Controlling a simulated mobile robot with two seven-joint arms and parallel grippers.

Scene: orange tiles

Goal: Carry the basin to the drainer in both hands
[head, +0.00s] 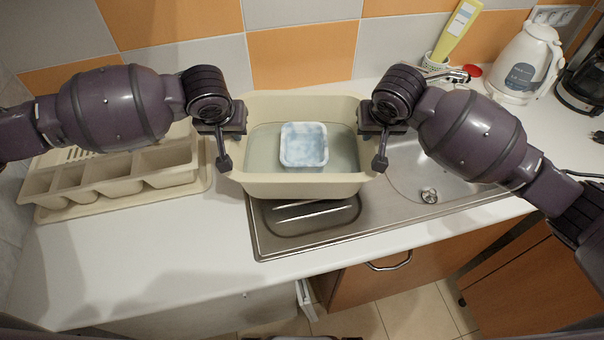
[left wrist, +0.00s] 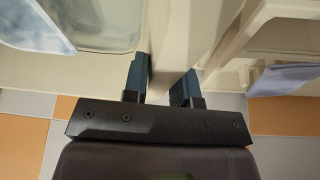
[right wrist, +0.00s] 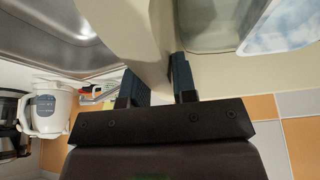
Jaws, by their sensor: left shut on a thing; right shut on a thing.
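The beige basin (head: 300,187) is in the middle of the head view, over the left part of the steel sink unit. It looks level. A pale blue and white tub (head: 304,146) sits inside it, in what looks like clear water. My left gripper (head: 223,150) is shut on the basin's left rim, and my right gripper (head: 380,152) is shut on its right rim. Both wrist views show the basin wall between the fingers. The beige drainer (head: 120,180) with compartments stands to the left. I cannot tell whether the basin touches the surface below.
The ribbed steel draining board (head: 300,228) shows in front of the basin, and the sink bowl (head: 428,185) is to its right. A white kettle (head: 525,65) and a coffee maker (head: 588,80) stand at the back right. The white counter (head: 150,245) is clear in front of the drainer.

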